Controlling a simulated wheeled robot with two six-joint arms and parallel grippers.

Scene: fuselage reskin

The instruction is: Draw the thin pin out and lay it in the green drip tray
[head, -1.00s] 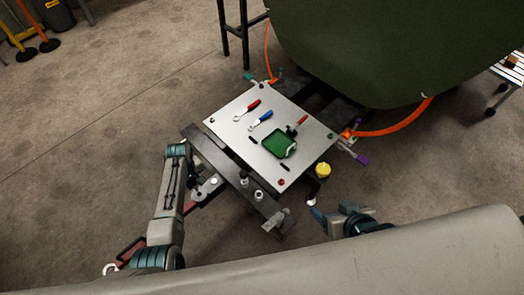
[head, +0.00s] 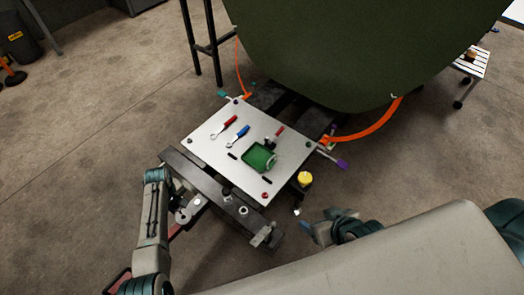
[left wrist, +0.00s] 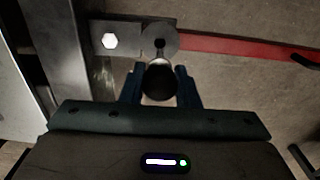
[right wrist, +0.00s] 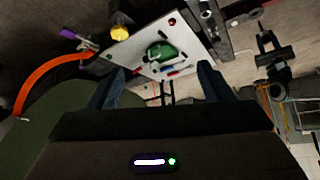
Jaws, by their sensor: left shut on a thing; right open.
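My left gripper (head: 177,208) is at the grey bracket on the near left side of the stand. In the left wrist view its fingers are shut on a dark round pin head (left wrist: 158,84), with a pale ring-shaped part just beyond it, against a grey disc (left wrist: 160,39). The pin's shaft is hidden, so how deep it sits cannot be seen. The green drip tray (head: 260,158) lies on the pale panel; it also shows in the right wrist view (right wrist: 161,53). My right gripper (head: 312,230) is open and empty, right of the panel's near corner.
The pale panel (head: 215,165) carries red and blue wrenches (head: 236,136) and a red-handled tool (head: 277,133). A yellow knob (head: 305,179) stands at its right corner. A dark beam (head: 205,178) borders the left side. The large green fuselage skin (head: 350,50) hangs behind.

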